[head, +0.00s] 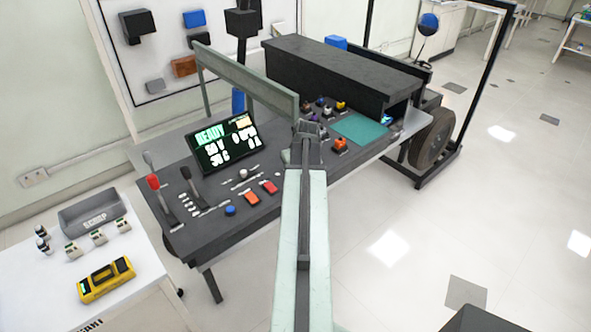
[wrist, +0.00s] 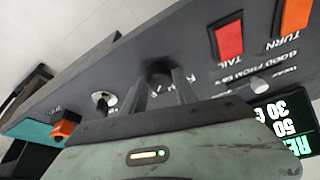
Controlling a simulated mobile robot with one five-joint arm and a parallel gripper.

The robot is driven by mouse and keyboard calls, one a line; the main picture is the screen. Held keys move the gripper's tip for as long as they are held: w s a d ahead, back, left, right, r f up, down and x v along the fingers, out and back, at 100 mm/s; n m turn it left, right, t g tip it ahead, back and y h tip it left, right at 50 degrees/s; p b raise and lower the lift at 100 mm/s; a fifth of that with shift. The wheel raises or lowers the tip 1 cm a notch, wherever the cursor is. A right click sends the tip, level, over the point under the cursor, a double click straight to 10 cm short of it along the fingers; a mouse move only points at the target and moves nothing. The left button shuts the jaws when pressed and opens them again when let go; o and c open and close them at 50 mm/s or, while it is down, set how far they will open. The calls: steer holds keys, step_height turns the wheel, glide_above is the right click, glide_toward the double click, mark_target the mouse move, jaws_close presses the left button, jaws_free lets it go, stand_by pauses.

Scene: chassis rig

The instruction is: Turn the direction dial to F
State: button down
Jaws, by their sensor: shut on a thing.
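My gripper (head: 307,128) is over the right part of the dark console and hides what is under it in the head view. In the wrist view my gripper (wrist: 159,82) has a finger on each side of a round dark knob (wrist: 160,68), which looks like the direction dial, and is shut on it. The dial's pointer cannot be made out, and the white lettering beside it is partly covered by the fingers and too small to read.
A silver knob (wrist: 103,99) is close beside my gripper. Red (wrist: 229,40) and orange (wrist: 295,16) switches are at the upper right. A display reading READY (head: 222,142) stands on the console (head: 200,190).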

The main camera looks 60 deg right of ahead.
steer(key=shift+m, duration=0.5)
steer(key=c, duration=1)
jaws_free()
steer(key=shift+o, duration=0.2)
steer(key=shift+s+a+r+p, duration=0.1)
steer(key=shift+a+r+p, duration=0.05)
steer(key=shift+r+p, duration=0.4)
steer(key=p+v, duration=0.6)
steer(key=shift+a+r, duration=0.2)
steer(key=shift+r, duration=0.1)
